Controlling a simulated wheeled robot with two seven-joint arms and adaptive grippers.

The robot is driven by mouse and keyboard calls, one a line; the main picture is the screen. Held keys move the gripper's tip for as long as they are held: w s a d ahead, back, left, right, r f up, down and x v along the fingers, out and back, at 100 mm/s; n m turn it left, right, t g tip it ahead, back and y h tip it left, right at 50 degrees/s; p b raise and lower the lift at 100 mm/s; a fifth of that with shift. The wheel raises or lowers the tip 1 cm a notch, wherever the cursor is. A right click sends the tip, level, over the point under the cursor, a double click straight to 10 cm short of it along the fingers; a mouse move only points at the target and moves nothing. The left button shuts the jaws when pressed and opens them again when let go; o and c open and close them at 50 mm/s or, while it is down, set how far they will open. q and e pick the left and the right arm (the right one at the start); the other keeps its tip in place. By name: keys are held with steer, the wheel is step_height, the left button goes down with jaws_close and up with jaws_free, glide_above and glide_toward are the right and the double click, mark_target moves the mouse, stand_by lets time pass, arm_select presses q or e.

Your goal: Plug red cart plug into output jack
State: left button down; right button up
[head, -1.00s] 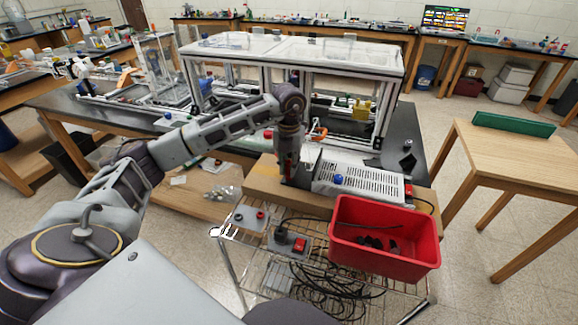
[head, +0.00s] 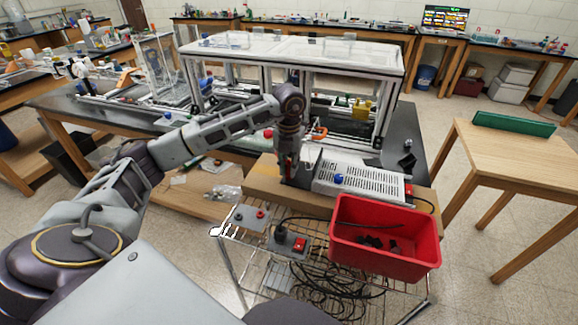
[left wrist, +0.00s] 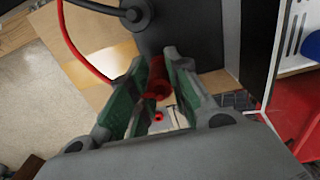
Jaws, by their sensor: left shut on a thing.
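My left gripper (head: 286,178) is shut on a red plug (left wrist: 157,80), which sits between its green-lined fingers in the left wrist view. The gripper is low beside the left end of a white perforated power supply (head: 365,183). A dark panel (left wrist: 190,38) of that box is close to the plug, and a black plug (left wrist: 137,12) stands in it. Whether the red plug touches or enters a jack is hidden by the fingers. A small red spot (left wrist: 158,116) shows below the plug on a light surface. My right gripper is not in view.
A red bin (head: 385,262) with dark pieces stands on the wire cart. A grey plate (head: 249,218) with dark and red sockets and a box with a red switch (head: 300,245) are left of it. A red cable (left wrist: 75,45) curves near the gripper. A framed enclosure (head: 300,50) stands behind.

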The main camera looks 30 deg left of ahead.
arm_select(q)
steer(key=shift+f, duration=0.3)
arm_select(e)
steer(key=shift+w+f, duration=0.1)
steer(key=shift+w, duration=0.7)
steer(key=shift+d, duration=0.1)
arm_select(q)
steer(key=c, duration=1.4)
jaws_free()
steer(key=shift+o, duration=0.7)
step_height(320, 180, up, 12)
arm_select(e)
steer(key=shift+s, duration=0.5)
